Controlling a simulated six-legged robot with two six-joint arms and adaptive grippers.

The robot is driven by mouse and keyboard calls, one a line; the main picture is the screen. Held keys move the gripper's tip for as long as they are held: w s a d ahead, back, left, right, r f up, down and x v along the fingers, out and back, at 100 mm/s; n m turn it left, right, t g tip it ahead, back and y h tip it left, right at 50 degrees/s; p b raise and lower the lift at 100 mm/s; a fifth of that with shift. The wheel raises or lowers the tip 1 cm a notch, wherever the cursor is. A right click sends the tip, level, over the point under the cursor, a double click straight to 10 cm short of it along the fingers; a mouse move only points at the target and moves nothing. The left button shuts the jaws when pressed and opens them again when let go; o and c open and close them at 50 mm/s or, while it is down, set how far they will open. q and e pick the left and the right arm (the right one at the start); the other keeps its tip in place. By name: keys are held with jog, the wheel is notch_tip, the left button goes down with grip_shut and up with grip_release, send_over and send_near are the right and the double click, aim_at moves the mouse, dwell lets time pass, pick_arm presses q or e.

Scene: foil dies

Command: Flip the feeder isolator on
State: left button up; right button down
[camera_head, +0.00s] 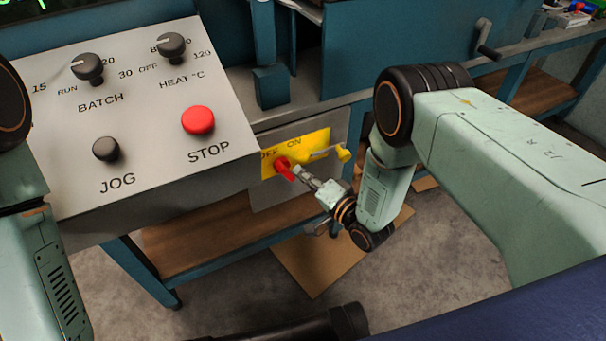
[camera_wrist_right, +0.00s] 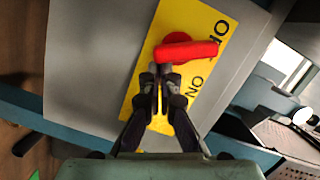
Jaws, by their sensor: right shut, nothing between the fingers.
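The feeder isolator is a yellow plate (camera_head: 318,143) marked OFF and ON on a grey panel, with a red handle (camera_head: 284,168) in front. In the right wrist view the red handle (camera_wrist_right: 195,51) lies across the yellow plate (camera_wrist_right: 148,75), its right end by the OFF lettering. My right gripper (camera_head: 299,172) is at the handle's right side in the head view. In the wrist view its shut, empty fingertips (camera_wrist_right: 165,72) are just below the handle, on the ON side. I cannot tell whether they touch it. My left gripper is out of view.
A sloped control box (camera_head: 150,165) with black knobs and a red STOP button (camera_head: 198,120) stands left of the isolator. A small yellow piece (camera_head: 345,153) sticks out at the plate's right end. A wooden shelf (camera_head: 215,238) runs below.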

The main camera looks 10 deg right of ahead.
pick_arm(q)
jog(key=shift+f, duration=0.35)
pick_arm(e)
jog(key=shift+s+a+f, duration=0.15)
jog(key=shift+a+f, duration=0.2)
jog(key=shift+f, duration=0.35)
pick_arm(q)
jog(key=shift+b, duration=0.3)
pick_arm(e)
jog(key=shift+d, duration=0.1)
